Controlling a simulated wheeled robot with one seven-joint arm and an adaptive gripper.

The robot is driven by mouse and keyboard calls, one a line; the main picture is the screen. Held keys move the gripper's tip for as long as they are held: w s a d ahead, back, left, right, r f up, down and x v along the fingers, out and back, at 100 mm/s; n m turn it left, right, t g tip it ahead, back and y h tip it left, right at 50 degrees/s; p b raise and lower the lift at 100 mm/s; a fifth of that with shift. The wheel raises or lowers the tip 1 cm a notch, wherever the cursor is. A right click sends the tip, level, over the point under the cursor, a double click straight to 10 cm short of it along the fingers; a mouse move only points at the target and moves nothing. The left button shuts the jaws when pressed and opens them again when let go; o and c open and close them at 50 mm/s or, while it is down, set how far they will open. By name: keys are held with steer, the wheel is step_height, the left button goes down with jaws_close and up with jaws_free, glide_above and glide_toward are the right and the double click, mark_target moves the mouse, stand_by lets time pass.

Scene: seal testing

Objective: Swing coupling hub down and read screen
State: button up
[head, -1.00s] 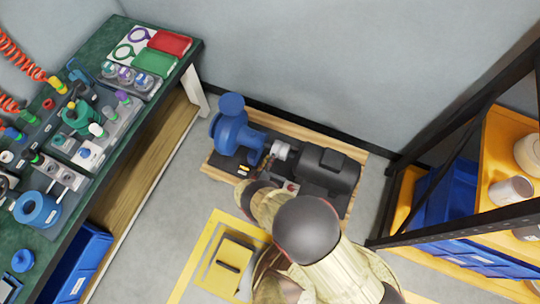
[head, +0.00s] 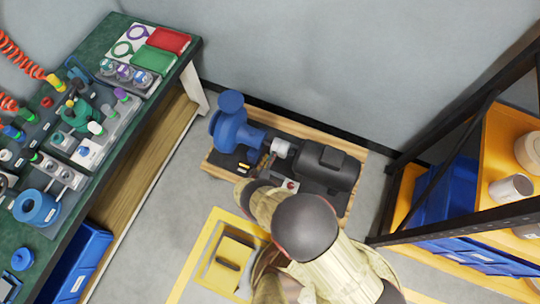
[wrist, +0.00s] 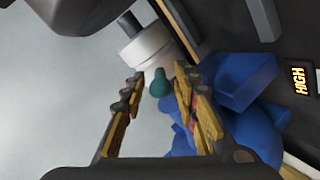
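The white coupling hub (head: 280,148) sits between the blue pump (head: 230,130) and the black motor (head: 326,168). In the wrist view the hub (wrist: 150,48) is just beyond my fingertips, with a teal knob (wrist: 160,84) below it. My gripper (wrist: 157,82) is open; the knob shows in the gap between the yellow-and-black fingers, with space on both sides. I cannot tell its depth relative to the fingertips. A small screen (wrist: 300,80) at the right of the wrist view shows orange letters, "HIGH", turned sideways. In the head view my wrist hides part of the pump base.
A green-topped workbench (head: 120,35) with fittings and trays stands at the left. A shelf rack with blue bins (head: 447,190) stands at the right. A yellow floor frame (head: 207,245) lies in front of the pump. The wall is close behind it.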

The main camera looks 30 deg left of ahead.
steer(key=shift+s, duration=0.1)
steer(key=v, duration=0.7)
steer(key=shift+s, duration=0.1)
stand_by(0.4)
